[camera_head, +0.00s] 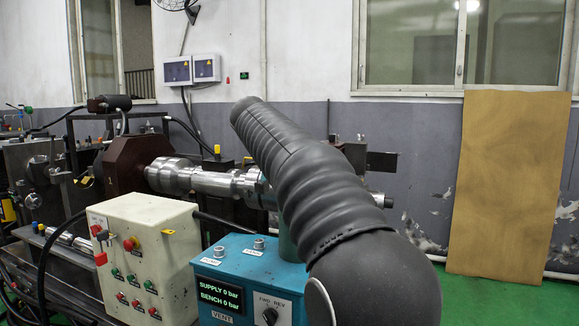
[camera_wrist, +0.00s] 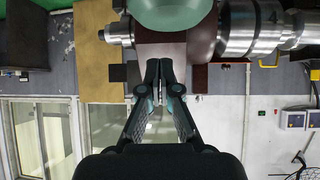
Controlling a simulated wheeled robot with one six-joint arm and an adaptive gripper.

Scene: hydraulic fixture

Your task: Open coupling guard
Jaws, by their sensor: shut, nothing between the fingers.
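A silver stepped shaft with couplings (camera_head: 200,178) runs across the machine in the head view, partly hidden behind my arm. A dark red-brown housing (camera_head: 122,168) stands at its left end. I cannot tell for sure which part is the coupling guard. In the wrist view, which is upside down, my gripper (camera_wrist: 160,66) is shut and empty, with its fingertips in front of a brown block (camera_wrist: 172,48). I cannot tell whether they touch it. A rounded green part (camera_wrist: 172,14) is at the top, with the silver shaft (camera_wrist: 240,30) to the right. The head view does not show my gripper.
A cream control box (camera_head: 140,258) with several buttons and a teal box (camera_head: 250,268) reading "SUPPLY 0 bar, BENCH 0 bar" stand in front of the machine. A tan board (camera_head: 508,185) leans on the wall at the right. Green floor shows at the right.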

